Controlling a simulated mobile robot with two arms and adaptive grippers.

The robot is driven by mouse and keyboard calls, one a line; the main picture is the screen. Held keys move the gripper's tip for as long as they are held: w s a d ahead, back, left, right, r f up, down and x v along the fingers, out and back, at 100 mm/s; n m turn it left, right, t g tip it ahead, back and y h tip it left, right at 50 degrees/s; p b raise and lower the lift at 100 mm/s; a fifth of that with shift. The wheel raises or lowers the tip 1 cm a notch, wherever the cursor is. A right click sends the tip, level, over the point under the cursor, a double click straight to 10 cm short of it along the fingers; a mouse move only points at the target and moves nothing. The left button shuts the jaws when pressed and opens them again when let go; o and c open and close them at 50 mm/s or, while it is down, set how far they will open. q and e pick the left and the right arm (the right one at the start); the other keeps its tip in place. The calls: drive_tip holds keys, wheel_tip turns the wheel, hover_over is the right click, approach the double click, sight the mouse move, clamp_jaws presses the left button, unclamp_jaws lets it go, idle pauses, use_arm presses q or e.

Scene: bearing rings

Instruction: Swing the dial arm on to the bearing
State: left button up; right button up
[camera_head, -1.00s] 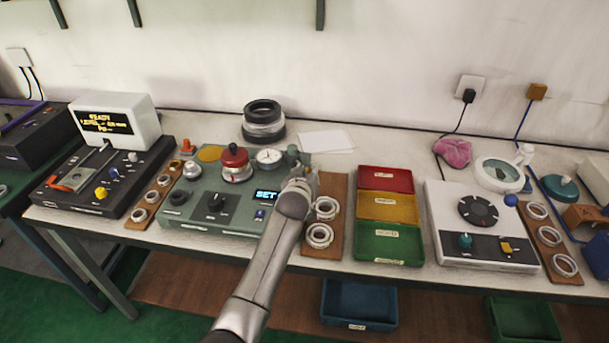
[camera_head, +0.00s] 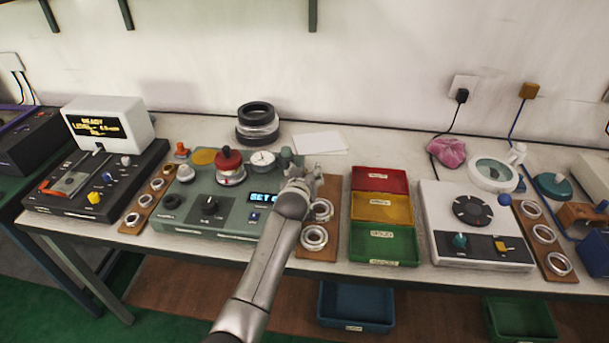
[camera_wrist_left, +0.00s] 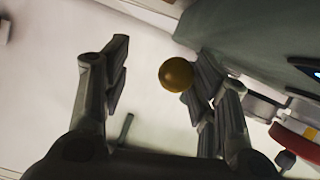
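The grey-green bearing station (camera_head: 232,208) stands left of centre on the bench in the head view. A red knob (camera_head: 228,160) tops a silver ring, likely the bearing (camera_head: 231,177). The white-faced dial (camera_head: 262,160) is right of it, beside a dark green post (camera_head: 288,158). My left gripper (camera_head: 303,180) is at the station's right end, near the post; its fingers are partly hidden there. In the left wrist view, my left gripper (camera_wrist_left: 160,82) is open. A brass ball (camera_wrist_left: 176,74) appears between its fingers, nearer the right one. Contact is unclear. My right gripper is out of view.
A brown board with steel rings (camera_head: 314,238) lies under and beside my left gripper. Red, yellow and green trays (camera_head: 384,244) stand to its right. A stack of dark rings (camera_head: 257,122) and white paper (camera_head: 320,143) lie behind. A white station (camera_head: 476,225) stands farther right.

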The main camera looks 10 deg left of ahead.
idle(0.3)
use_arm(q)
wheel_tip(320, 180, up, 9)
drive_tip(key=shift+a+r, duration=0.1)
drive_tip(key=shift+r, duration=0.4)
idle(0.5)
